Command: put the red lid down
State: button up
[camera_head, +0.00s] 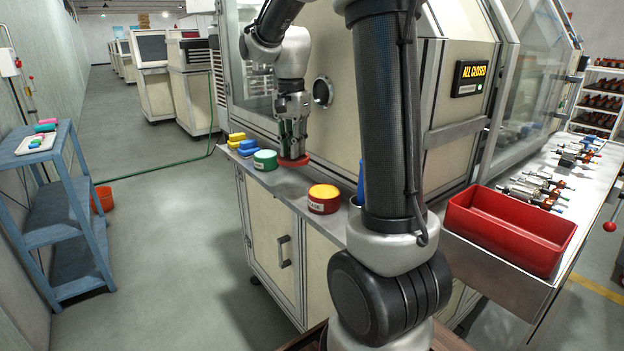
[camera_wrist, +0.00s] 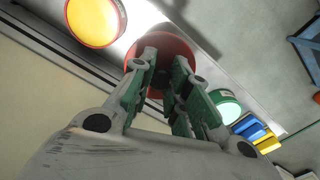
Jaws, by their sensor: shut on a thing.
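The red lid (camera_head: 295,161) is a flat round disc at the tips of my gripper (camera_head: 292,150), near the left part of the machine's steel ledge. In the wrist view the red lid (camera_wrist: 168,52) shows beyond the green-padded fingers of my gripper (camera_wrist: 160,85), which are shut on it. The lid is over the ledge; I cannot tell whether it touches the surface.
Blue and yellow blocks (camera_head: 246,147) lie beyond the green-topped tin. A red bin (camera_head: 510,229) and several metal parts (camera_head: 545,187) are on the right bench. A blue shelf (camera_head: 62,205) stands at far left. The ledge (camera_head: 283,184) is bare between the tins.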

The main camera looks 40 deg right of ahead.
jog(key=shift+w+d+f+m, duration=0.25)
jog(key=shift+w+d, duration=0.2)
jog(key=shift+w, duration=0.05)
jog(key=shift+w+d+f+m, duration=0.2)
jog(key=shift+w+d+m, duration=0.05)
jog(key=shift+w+d, duration=0.2)
send_over(296, 187)
notch_tip(296, 187, down, 5)
jog(key=shift+r, duration=0.2)
jog(key=shift+f, duration=2.2)
jog(key=o, duration=0.9)
jog(key=shift+f, duration=0.1)
jog(key=shift+c, duration=0.2)
notch_tip(296, 187, up, 12)
jog(key=shift+r, duration=0.15)
jog(key=shift+s, duration=0.15)
